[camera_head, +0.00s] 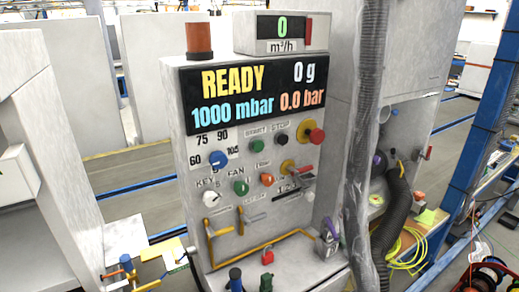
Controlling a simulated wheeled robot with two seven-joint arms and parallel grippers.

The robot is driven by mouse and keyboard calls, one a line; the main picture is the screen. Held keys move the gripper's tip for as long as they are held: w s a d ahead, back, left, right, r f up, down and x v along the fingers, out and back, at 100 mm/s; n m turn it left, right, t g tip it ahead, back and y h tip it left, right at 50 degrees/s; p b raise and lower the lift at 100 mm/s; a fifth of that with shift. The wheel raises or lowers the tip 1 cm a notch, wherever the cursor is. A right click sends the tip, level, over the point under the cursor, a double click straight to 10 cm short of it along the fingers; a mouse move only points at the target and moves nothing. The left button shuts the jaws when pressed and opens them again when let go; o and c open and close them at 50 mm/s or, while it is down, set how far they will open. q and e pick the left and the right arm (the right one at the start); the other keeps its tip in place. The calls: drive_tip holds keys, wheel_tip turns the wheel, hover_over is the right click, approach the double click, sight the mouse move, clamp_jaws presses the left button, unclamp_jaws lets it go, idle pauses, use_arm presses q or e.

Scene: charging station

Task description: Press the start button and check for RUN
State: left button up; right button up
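The control panel (228,200) stands upright in the middle of the head view. Its display (250,118) reads READY, 0 g, 1000 mbar and 0.0 bar; RUN is not shown on it. The green start button (257,146) sits under the START label at the upper middle of the panel. A black button (281,140) is right of it under the STOP label. A red mushroom button (316,136) is farther right. Nothing covers the start button. Neither of my grippers is in view.
A small display (283,29) on top reads 0 m³/h, beside a red-brown lamp (199,40). A thick grey hose (362,150) hangs right of the panel. Knobs, levers and a yellow pipe (260,248) stick out lower down. A small table (125,238) stands at the left.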

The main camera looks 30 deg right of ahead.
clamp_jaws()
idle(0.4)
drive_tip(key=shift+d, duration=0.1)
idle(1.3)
